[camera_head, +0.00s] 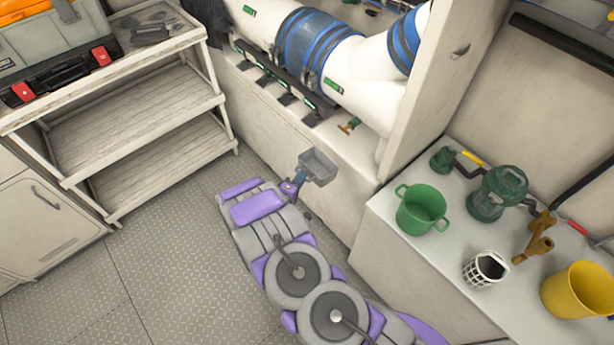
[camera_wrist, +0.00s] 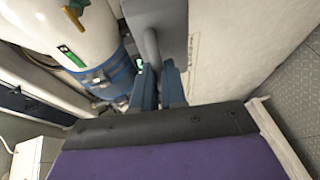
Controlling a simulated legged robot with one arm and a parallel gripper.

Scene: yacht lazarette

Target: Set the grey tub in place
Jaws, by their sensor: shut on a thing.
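The grey tub (camera_head: 318,165) is a small, open, box-like thing held up beside the front wall of the white bench, near the middle of the head view. My gripper (camera_head: 300,178) is shut on it at its near side. In the wrist view the tub's grey body (camera_wrist: 165,12) fills the top middle, and a narrow grey part of it runs down between the blue fingers of my gripper (camera_wrist: 160,75). The fingers hide the end of that part. I cannot tell if the tub touches the bench wall.
A white pipe with blue bands (camera_head: 310,45) lies in the recess behind the bench wall. The counter at right holds a green pot (camera_head: 422,210), a green pump-like thing (camera_head: 497,193), a white basket (camera_head: 485,269) and a yellow bucket (camera_head: 580,290). Shelves (camera_head: 150,120) stand left; open floor (camera_head: 160,270) lies between.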

